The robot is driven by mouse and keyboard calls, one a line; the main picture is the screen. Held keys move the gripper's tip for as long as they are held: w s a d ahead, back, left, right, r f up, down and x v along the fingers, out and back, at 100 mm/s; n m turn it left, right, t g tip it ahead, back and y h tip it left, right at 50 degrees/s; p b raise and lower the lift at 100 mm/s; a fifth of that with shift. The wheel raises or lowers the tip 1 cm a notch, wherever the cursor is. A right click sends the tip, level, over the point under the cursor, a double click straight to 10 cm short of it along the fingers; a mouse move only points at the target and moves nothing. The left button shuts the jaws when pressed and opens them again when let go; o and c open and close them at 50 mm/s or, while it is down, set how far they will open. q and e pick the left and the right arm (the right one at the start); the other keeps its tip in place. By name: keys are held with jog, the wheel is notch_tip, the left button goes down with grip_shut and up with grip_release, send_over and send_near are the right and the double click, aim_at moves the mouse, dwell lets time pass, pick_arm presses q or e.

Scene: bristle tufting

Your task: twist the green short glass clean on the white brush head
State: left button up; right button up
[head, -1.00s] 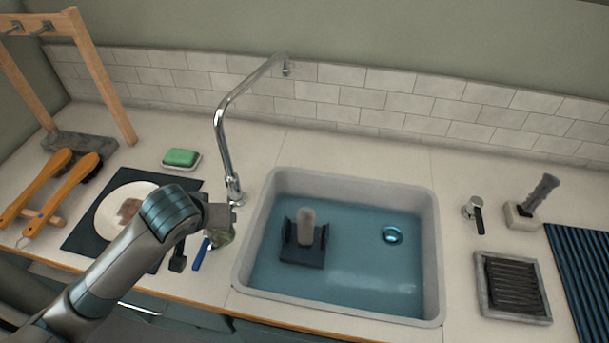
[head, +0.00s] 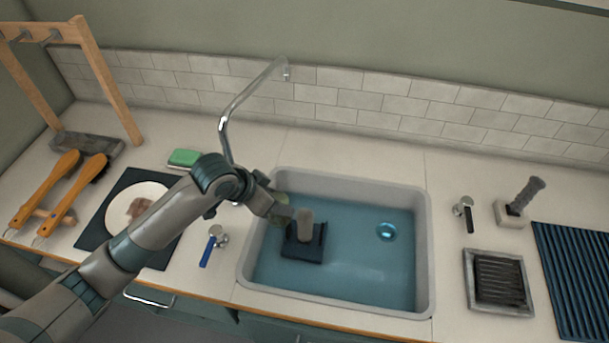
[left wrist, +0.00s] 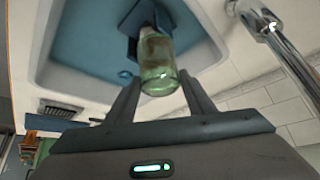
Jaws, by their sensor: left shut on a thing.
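The white brush head (head: 305,225) stands upright on a dark blue base (head: 303,243) in the left part of the water-filled sink. My left gripper (left wrist: 158,88) is shut on the green short glass (left wrist: 158,72), which is clear green with a brownish patch inside. In the head view my left gripper (head: 283,213) is over the sink's left side, just left of the brush head, and mostly hides the glass. In the left wrist view the glass points toward the blue base. I cannot tell whether it touches the brush head. My right gripper is out of view.
The sink (head: 424,250) has a pale raised rim, with a tall tap (head: 225,130) behind its left side. A plate (head: 117,215), a green sponge (head: 183,157) and orange-handled brushes (head: 70,195) lie farther left.

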pick_arm(q)
jog(key=w+d+r+m+g+h+p, duration=0.1)
jog(key=w+d+r+m+g+p, duration=0.1)
jog(key=d+m, duration=0.3)
jog(key=shift+w+d+r+p, duration=0.2)
jog(key=shift+w+d+p, duration=0.25)
jog(key=shift+d, duration=0.5)
jog(key=shift+f, duration=0.1)
jog(key=b, duration=0.8)
send_over(310, 212)
jog(key=a, duration=0.2)
jog(key=f, duration=0.7)
jog(key=shift+s+d+f, duration=0.1)
jog(key=shift+s+d, duration=0.1)
jog(key=shift+s, duration=0.05)
jog(key=shift+f+b, duration=0.3)
jog(key=shift+f, duration=1.15)
jog(key=o, duration=0.4)
jog(key=shift+c, duration=1.1)
